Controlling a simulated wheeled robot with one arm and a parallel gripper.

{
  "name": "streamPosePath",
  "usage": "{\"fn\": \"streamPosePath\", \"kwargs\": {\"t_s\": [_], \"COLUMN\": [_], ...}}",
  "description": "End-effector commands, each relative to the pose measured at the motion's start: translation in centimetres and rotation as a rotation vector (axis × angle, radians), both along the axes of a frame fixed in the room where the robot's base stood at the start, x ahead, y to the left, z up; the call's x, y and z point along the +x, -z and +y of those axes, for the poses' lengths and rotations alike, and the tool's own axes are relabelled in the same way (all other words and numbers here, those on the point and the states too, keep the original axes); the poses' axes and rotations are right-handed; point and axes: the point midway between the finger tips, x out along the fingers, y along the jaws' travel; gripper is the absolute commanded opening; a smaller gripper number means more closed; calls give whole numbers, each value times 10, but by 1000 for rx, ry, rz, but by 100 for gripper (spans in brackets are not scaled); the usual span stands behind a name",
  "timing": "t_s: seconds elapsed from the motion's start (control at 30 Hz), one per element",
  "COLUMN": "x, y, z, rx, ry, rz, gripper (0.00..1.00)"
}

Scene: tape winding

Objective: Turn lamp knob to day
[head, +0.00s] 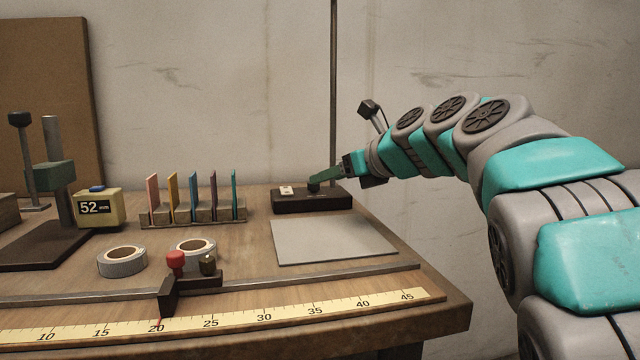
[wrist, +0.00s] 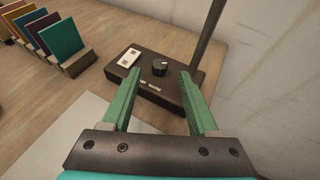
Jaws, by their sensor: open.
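The lamp base is a dark box (head: 318,203) at the back right of the table, with a thin pole (head: 334,90) rising behind it. In the wrist view the base (wrist: 140,78) carries a round black knob (wrist: 160,68) with a pale mark, a white plate (wrist: 129,58) and white lettering along its near edge, too small to read surely. My gripper (wrist: 158,75) has green fingers spread apart on either side of the knob, with nothing between them touching it. In the head view my gripper (head: 320,180) reaches the knob from the right, partly hiding it.
A grey sheet (head: 333,241) lies in front of the lamp base. A rack of coloured cards (head: 195,210) stands to its left. Two tape rolls (head: 122,261), a yellow display box (head: 98,209) reading 52 and a ruler (head: 230,314) with a slider (head: 183,290) are farther left and nearer.

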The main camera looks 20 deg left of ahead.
Motion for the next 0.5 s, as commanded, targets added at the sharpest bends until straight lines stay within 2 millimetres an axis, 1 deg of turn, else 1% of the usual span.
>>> {"fn": "streamPosePath", "kwargs": {"t_s": [0.1,0.2,0.3,0.5], "x": [10,19,23,24], "y": [10,16,18,18], "z": [16,26,34,37], "rx": [-2,-2,-1,0], "ry": [-1,1,0,-1], "rz": [-2,0,-2,-2], "gripper": [60,60,60,60]}}
